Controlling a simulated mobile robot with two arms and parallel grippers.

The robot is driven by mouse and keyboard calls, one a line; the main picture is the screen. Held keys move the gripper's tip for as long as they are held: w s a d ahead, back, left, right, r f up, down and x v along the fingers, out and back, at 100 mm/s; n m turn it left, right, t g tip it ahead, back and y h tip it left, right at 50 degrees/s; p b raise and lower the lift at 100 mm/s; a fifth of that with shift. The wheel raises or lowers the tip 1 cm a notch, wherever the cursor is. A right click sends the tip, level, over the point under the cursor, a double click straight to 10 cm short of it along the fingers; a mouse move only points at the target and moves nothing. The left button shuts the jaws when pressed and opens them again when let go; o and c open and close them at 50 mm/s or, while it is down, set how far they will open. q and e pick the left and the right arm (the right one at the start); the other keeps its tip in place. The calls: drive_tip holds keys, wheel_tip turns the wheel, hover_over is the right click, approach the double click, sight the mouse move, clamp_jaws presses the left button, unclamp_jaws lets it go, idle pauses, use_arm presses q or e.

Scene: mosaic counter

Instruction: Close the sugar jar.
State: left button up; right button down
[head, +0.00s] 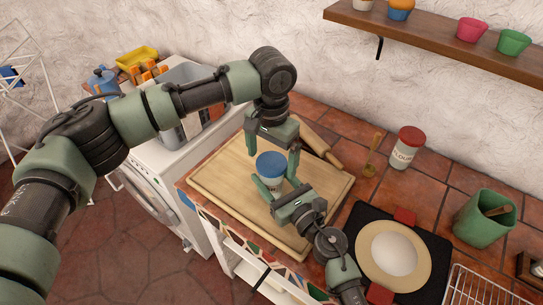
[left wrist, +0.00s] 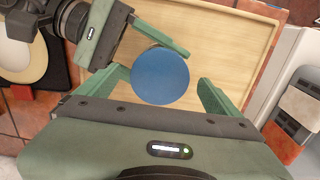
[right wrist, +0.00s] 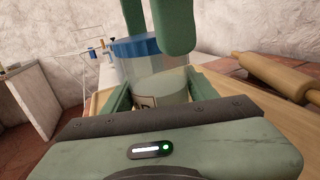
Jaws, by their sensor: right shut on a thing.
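The sugar jar is a clear jar (right wrist: 165,80) with a blue lid (head: 270,160) on top. It stands upright on the wooden board. How firmly the lid sits cannot be told. My right gripper (head: 276,187) is shut on the jar's body from the side, below the lid. My left gripper (head: 272,150) points down over the jar, open, with a finger on either side of the lid. In the left wrist view the round lid (left wrist: 160,75) lies between the spread fingers with gaps, nearer the left one.
The wooden board (head: 222,185) has a rolling pin (head: 322,140) along its far edge. A flour jar (head: 406,148) with a red lid, a plate (head: 420,262) on a black mat and a green pot (head: 484,220) stand to the right. A shelf (head: 440,35) hangs above.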

sight(279, 186)
use_arm(q)
drive_tip(key=shift+r, duration=0.1)
wheel_tip(279, 186, up, 12)
idle(0.5)
use_arm(e)
drive_tip(key=shift+c, duration=1.9)
unclamp_jaws()
drive_tip(key=shift+s, duration=0.1)
drive_tip(key=b+v, duration=0.1)
drive_tip(key=v, duration=0.6)
drive_tip(key=shift+d+f, duration=0.1)
drive_tip(key=shift+f, duration=0.05)
use_arm(q)
drive_tip(key=shift+f+b, duration=0.3)
drive_tip(key=shift+f, duration=0.6)
use_arm(e)
drive_tip(key=shift+s+d, duration=0.15)
drive_tip(key=shift+s, duration=0.1)
